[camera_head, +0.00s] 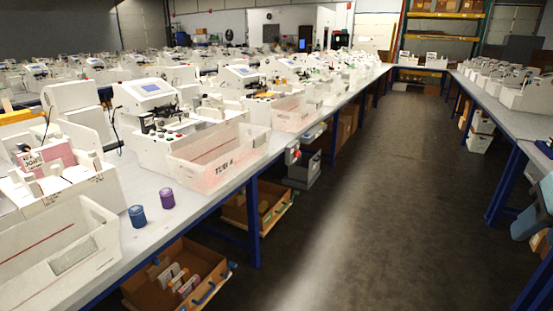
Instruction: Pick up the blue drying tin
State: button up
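The blue tin (138,217) is a small upright cylinder on the white bench top, near its front edge at the lower left. A purple tin (167,198) of similar size stands just to its right and slightly farther back, with a small gap between them. Both tins are in full view. My gripper is not in view.
A white open tub (58,268) stands left of the tins, and a tub marked "TUB 4" (215,168) stands to their right. White machines line the bench (238,178). Cardboard boxes (172,285) sit below it. The aisle floor (385,190) is clear.

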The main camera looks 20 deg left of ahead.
aim_at(137, 218)
jog(key=u, duration=0.4)
jog(key=i, duration=0.85)
jog(key=u, duration=1)
jog(key=i, duration=0.7)
jog(key=u, duration=0.25)
jog(key=k, duration=0.85)
jog(key=u, duration=0.2)
jog(key=i, duration=0.85)
jog(key=z, duration=0.1)
